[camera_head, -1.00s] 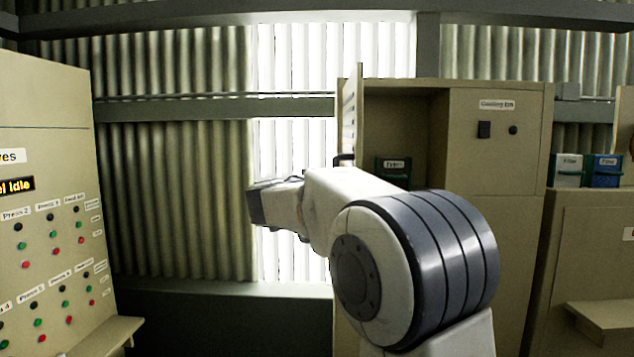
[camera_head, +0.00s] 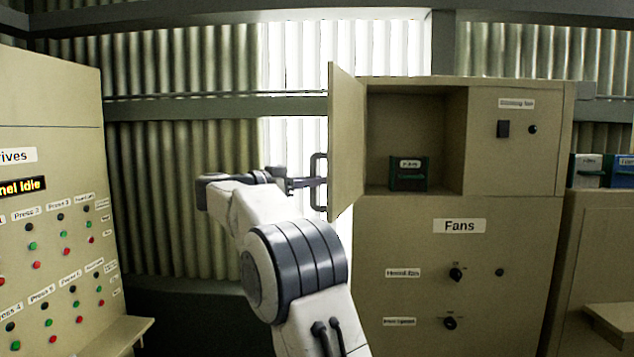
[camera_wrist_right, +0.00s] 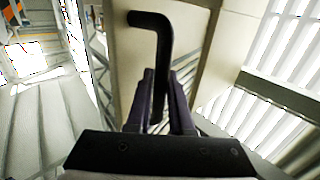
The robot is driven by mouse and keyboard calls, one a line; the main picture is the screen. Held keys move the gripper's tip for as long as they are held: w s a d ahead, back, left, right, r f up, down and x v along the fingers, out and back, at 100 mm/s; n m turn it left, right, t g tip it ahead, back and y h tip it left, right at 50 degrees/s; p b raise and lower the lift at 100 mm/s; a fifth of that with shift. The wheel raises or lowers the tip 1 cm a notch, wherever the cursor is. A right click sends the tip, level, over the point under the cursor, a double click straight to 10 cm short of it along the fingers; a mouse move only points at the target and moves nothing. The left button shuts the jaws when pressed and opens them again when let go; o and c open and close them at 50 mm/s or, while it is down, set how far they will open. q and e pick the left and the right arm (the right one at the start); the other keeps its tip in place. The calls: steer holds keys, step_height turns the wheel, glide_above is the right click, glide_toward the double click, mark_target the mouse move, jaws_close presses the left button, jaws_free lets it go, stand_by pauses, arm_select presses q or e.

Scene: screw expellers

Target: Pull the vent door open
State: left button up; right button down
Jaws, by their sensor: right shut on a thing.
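The vent door (camera_head: 345,140) is a beige panel hinged at the left side of a cabinet opening (camera_head: 415,115). It stands swung out, so the compartment behind it is exposed. A dark bar handle (camera_head: 315,181) is on the door's outer face. My right gripper (camera_head: 300,183) is at the handle, coming from the left. In the right wrist view, the fingers (camera_wrist_right: 160,105) are shut around the dark bent handle (camera_wrist_right: 160,45), with the door panel (camera_wrist_right: 125,60) behind it. My left gripper is not in view.
A dark green box labelled as a fan (camera_head: 408,176) sits in the open compartment. Below is the Fans panel (camera_head: 460,260) with knobs. A control panel with several buttons (camera_head: 50,220) stands at the left. Blue and white bins (camera_head: 620,170) are at the far right.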

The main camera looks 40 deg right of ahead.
steer(key=shift+w+a+f, duration=0.15)
steer(key=shift+w+f, duration=0.05)
steer(key=shift+f, duration=0.15)
steer(key=c, duration=0.8)
jaws_free()
steer(key=shift+a, duration=0.1)
steer(key=shift+a+r, duration=0.1)
steer(key=shift+a, duration=0.05)
steer(key=shift+s+d, duration=0.1)
steer(key=shift+d, duration=0.1)
steer(key=a+b, duration=0.3)
steer(key=a, duration=0.7)
steer(key=shift+a+b, duration=0.25)
steer(key=shift+b, duration=0.05)
